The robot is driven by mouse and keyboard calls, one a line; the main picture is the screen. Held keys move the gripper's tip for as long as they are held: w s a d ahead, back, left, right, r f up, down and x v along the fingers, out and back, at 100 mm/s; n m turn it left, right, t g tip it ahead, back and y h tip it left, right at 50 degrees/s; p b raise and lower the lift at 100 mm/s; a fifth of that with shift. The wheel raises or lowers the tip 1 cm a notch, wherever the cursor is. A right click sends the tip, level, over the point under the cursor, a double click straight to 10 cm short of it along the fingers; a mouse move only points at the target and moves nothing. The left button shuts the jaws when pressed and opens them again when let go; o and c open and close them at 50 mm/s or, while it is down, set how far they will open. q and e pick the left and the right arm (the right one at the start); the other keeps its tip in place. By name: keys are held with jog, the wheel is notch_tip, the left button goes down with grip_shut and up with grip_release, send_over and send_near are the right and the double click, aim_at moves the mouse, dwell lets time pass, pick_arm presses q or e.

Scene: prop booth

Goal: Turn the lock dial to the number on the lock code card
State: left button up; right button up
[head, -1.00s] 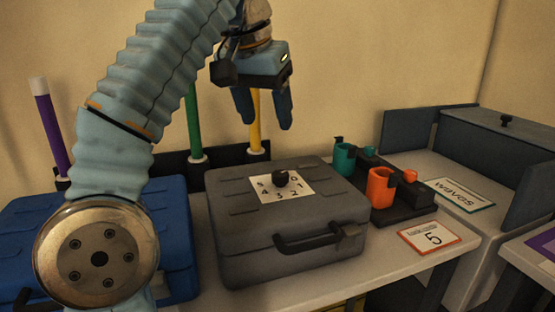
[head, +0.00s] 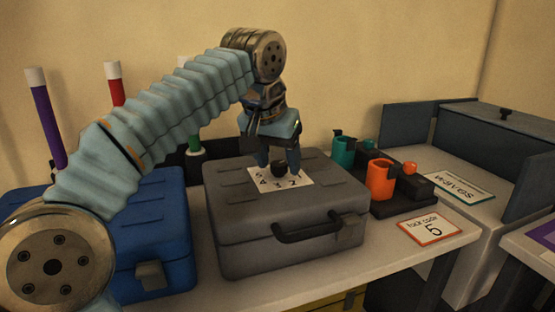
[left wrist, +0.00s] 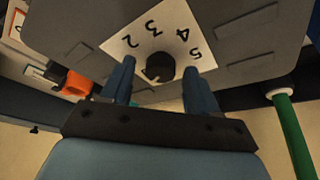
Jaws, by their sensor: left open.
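The lock dial is a dark round knob (head: 278,170) on a white number plate (head: 265,183) on the lid of a grey case (head: 285,220). It also shows in the left wrist view (left wrist: 160,66), with 2, 3, 4 and 5 readable around it. I cannot tell which number it points to. The lock code card (head: 431,229), white with an orange border, lies on the table and reads 5. My left gripper (head: 279,162) is open, pointing down over the plate, with one finger on each side of the knob. I cannot tell whether they touch it. My right gripper is not in view.
A blue case (head: 155,230) stands left of the grey one. A black tray (head: 402,207) with an orange cup (head: 380,179) and a teal cup (head: 344,150) is at the right. Purple, red and green poles stand behind. A grey cabinet with a WAVES card (head: 460,188) is farther right.

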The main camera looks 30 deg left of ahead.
pick_arm(q)
jog(key=c, duration=1)
